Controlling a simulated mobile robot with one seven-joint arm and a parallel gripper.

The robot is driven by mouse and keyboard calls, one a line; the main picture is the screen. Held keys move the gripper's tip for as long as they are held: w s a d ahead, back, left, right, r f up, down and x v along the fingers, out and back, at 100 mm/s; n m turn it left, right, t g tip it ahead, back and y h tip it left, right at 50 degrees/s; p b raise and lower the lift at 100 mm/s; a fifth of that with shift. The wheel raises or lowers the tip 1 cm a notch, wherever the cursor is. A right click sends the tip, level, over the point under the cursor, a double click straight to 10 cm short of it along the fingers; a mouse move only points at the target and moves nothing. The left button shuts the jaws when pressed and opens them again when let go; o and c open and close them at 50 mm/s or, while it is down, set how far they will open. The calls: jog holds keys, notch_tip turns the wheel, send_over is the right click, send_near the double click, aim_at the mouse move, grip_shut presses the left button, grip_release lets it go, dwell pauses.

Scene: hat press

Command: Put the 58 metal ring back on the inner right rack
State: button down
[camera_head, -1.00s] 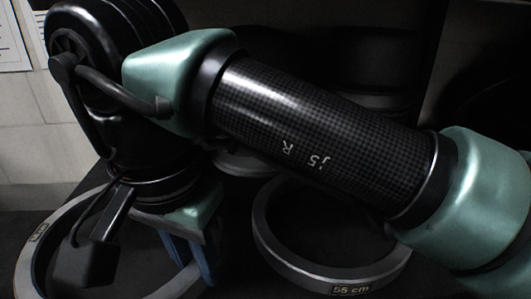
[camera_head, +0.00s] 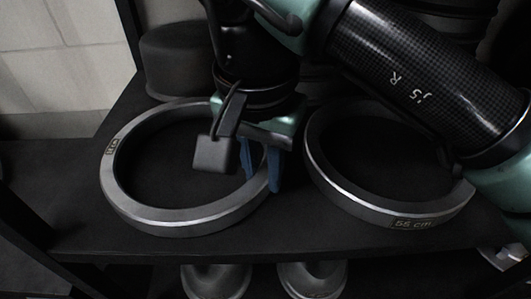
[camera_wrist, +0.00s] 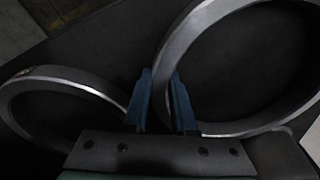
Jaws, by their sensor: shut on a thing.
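A grey metal ring (camera_head: 128,194) lies level at the left of the black shelf (camera_head: 200,247); the label on its left side is too small to read. My gripper (camera_head: 262,168) is at this ring's right side, fingers pointing down. In the wrist view, the blue fingers (camera_wrist: 160,103) are on either side of the rim of this ring (camera_wrist: 172,48), shut on it. I cannot tell whether the ring touches the shelf or is just above it.
A second ring marked 55 cm (camera_head: 352,194) lies on the shelf close to the right; it also shows in the wrist view (camera_wrist: 62,73). A dark round block (camera_head: 180,62) stands behind. Grey rounded forms (camera_head: 215,280) sit below the shelf. A pale wall is at left.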

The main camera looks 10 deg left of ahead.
jog(key=c, duration=1.2)
grip_release()
jog(key=shift+w+d+f, duration=0.1)
jog(key=shift+w+f, duration=0.05)
jog(key=o, duration=0.5)
jog(key=shift+a, duration=0.3)
jog(key=shift+s, duration=0.25)
jog(key=shift+w+d+r, duration=0.15)
jog(key=shift+r, duration=0.05)
jog(key=r, duration=0.2)
jog(key=r+b, duration=0.1)
jog(key=r, duration=0.2)
jog(key=s+r, duration=0.1)
jog(key=r, duration=0.1)
jog(key=shift+r+b, duration=0.2)
jog(key=shift+b, duration=0.15)
jog(key=shift+s, duration=0.1)
